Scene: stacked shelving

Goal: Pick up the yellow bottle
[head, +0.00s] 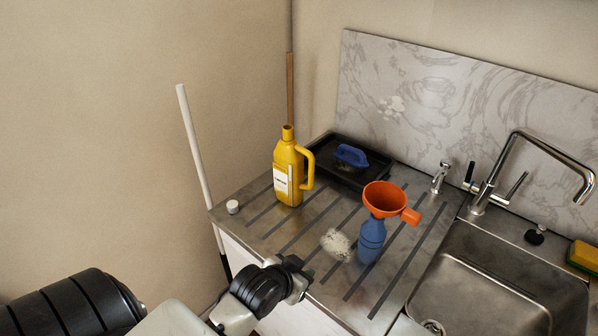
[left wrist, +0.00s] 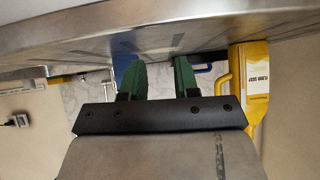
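The yellow bottle (head: 289,171) stands upright at the back left of the metal drainboard, its handle to the right and a white label on its front. It has no cap on its neck. In the left wrist view, which looks upside down, the yellow bottle (left wrist: 251,80) is to the right of the fingers. My left gripper (head: 306,272) is at the front edge of the counter, nearer than the bottle and apart from it. Its two green fingers (left wrist: 160,78) are spread with nothing clearly between them. My right gripper is not in view.
A white cap (head: 233,207) lies left of the bottle. A black tray (head: 377,181) with a blue-handled brush (head: 351,155) is behind it. A blue bottle (head: 371,240) with an orange funnel (head: 385,198) stands right, near white powder (head: 336,243). The sink (head: 490,285) is further right.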

